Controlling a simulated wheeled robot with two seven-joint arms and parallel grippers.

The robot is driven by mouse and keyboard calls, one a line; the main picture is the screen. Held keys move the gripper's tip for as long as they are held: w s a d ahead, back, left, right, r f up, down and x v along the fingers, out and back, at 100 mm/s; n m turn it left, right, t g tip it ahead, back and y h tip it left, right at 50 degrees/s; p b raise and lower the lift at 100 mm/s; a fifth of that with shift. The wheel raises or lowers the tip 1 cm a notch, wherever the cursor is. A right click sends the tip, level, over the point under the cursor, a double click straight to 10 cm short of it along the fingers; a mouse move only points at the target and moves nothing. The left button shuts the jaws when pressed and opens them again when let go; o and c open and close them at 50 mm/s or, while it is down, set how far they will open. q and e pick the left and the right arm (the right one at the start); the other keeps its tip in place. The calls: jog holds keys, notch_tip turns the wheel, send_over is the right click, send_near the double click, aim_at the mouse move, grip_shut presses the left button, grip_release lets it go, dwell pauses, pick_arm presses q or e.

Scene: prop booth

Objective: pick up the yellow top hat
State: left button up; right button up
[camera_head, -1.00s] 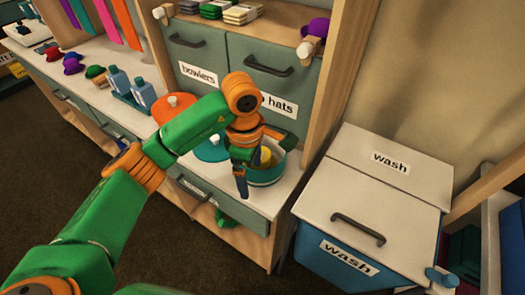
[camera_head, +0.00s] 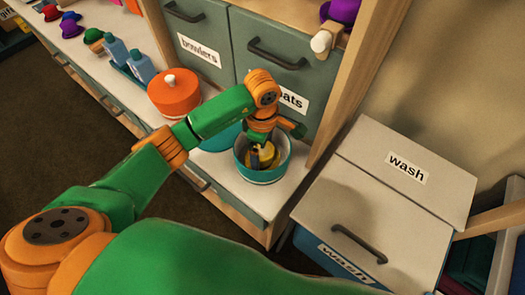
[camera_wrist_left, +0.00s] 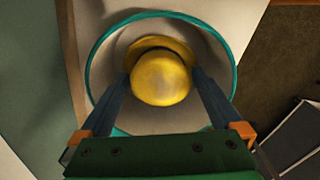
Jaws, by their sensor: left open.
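The yellow top hat (camera_wrist_left: 160,80) lies inside a round teal-rimmed tub (camera_wrist_left: 95,62) in the left wrist view. In the head view a part of the yellow hat (camera_head: 267,154) shows in the tub (camera_head: 265,177), which stands on the white counter. My left gripper (camera_head: 258,162) reaches down into the tub from above. In the left wrist view its two fingers (camera_wrist_left: 160,88) are open, one on each side of the hat. I cannot tell whether they touch it. My right gripper is not in view.
An orange lidded pot (camera_head: 174,97) stands left of the tub, with a teal pot (camera_head: 221,137) partly hidden behind my arm. A white wash bin (camera_head: 385,190) is at the right. Drawers (camera_head: 275,60) rise behind the tub. Blue bottles (camera_head: 141,66) stand further left.

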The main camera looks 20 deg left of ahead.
pick_arm(q)
jog(key=c, duration=1.1)
